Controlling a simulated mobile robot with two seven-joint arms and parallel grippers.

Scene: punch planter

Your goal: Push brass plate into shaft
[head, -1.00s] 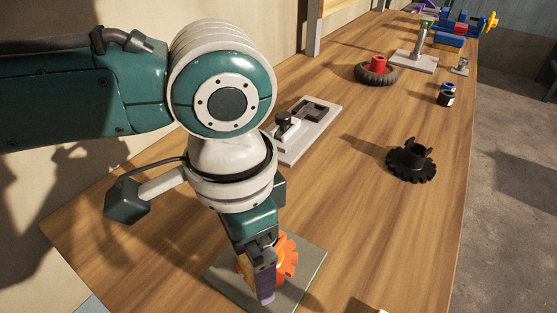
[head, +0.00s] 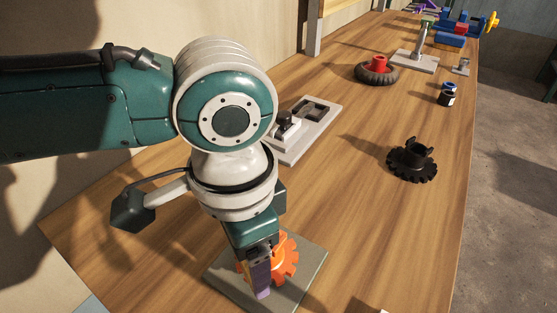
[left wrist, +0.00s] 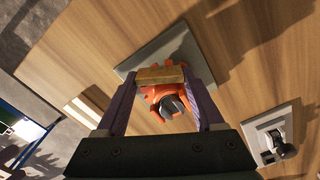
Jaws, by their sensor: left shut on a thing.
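The brass plate (left wrist: 160,75) is a flat yellowish bar in the left wrist view, held crosswise between the two purple fingers of my left gripper (left wrist: 161,82). In the head view my left gripper (head: 262,283) is low over the orange toothed wheel (head: 287,258), and its fingers hide most of the plate. The orange wheel also shows in the left wrist view (left wrist: 155,94), with a dark grey round shaft (left wrist: 172,103) at its middle. The plate appears close beside the shaft; whether they touch cannot be told. My right gripper is not in view.
The wheel sits on a grey square base plate (head: 307,279). A grey fixture with a black knob (head: 318,121) stands behind it. A black gear (head: 411,163), a tyre with a red hub (head: 377,71) and small dark jars (head: 446,96) lie farther off. Table right of the base is clear.

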